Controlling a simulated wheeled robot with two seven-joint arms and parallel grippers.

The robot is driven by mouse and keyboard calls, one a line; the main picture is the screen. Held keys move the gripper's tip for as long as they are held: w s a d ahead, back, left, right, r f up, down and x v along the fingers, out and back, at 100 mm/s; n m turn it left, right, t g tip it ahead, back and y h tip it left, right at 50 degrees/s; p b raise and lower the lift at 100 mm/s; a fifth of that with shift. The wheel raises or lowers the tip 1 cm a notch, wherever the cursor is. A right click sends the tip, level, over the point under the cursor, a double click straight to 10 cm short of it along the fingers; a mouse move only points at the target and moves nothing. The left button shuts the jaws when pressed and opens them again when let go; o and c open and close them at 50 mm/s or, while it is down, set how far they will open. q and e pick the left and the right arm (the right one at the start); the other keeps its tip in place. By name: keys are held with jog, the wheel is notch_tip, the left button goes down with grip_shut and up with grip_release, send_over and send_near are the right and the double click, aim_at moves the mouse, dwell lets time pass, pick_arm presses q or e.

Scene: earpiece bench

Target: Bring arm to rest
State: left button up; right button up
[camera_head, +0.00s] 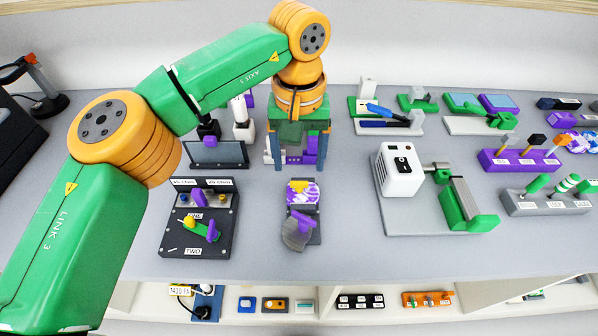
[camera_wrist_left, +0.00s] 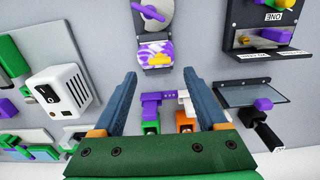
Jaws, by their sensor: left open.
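My left arm, green with orange joints, comes in from the left in the head view and reaches over the bench. My left gripper (camera_head: 299,167) points down above the middle of the bench. Its two blue-grey fingers are apart with nothing held between them. The left wrist view shows the same open fingers (camera_wrist_left: 160,76). Beyond them is a purple holder (camera_wrist_left: 160,97) with green and orange parts, partly hidden by the gripper. My right gripper is in neither view.
A grey stand with a purple-and-white patterned piece (camera_head: 303,193) lies in front of the gripper. A black panel (camera_head: 175,245) sits to its left, a white box (camera_head: 400,170) on a grey plate to its right. A purple rack (camera_head: 520,160) stands farther right. Bare bench (camera_head: 350,255) shows at the front.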

pick_arm(q)
notch_tip(320, 180, up, 2)
jog(key=shift+r, duration=0.15)
dwell(0.3)
